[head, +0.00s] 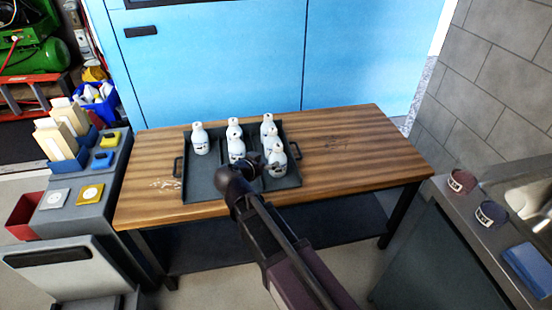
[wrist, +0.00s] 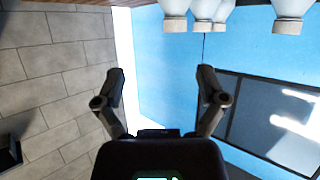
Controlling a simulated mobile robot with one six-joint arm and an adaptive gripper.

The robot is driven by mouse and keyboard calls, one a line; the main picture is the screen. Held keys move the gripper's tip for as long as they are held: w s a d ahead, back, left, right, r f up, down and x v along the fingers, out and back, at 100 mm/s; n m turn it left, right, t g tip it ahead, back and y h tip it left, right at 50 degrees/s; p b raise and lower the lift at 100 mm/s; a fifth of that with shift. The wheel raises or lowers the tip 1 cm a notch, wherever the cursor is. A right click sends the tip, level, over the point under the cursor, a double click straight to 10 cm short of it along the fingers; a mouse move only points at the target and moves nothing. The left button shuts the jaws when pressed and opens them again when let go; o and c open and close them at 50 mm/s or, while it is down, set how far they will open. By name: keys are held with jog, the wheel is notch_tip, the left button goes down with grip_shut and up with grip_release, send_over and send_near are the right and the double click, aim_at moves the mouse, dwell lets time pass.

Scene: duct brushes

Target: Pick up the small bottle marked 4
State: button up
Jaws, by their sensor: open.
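Several small white bottles with dark marks stand upright in a dark tray (head: 205,187) on the wooden table. One bottle (head: 199,138) is at the tray's left, others (head: 236,149) are in the middle, and others (head: 276,160) are at the right. The marks are too small to read, so I cannot tell which is 4. My gripper (head: 258,163) is at the tray's front right, close to the right-hand bottles and partly hidden by my arm. In the wrist view my gripper (wrist: 163,82) is open with nothing between its fingers. Bottle parts (wrist: 292,14) show along that view's top edge.
The table (head: 350,150) is clear to the right of the tray. A grey stand (head: 75,190) with boxes and cards is at the left. A counter (head: 480,220) with two cuffs, a blue cloth and a sink is at the right. Blue doors (head: 220,60) are behind.

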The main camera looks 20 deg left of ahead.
aim_at(275, 149)
jog(key=shift+a+r, duration=0.35)
jog(key=shift+a, duration=0.5)
jog(key=shift+s, duration=0.1)
jog(key=shift+y, duration=0.3)
jog(key=b+x, duration=0.3)
jog(key=x, duration=0.4)
jog(key=shift+w+a+f, duration=0.1)
jog(key=shift+w+f, duration=0.05)
jog(key=shift+w, duration=0.6)
jog(key=shift+w+f, duration=0.1)
jog(key=shift+b+x, duration=1.1)
jog(key=shift+x, duration=1.4)
grip_shut()
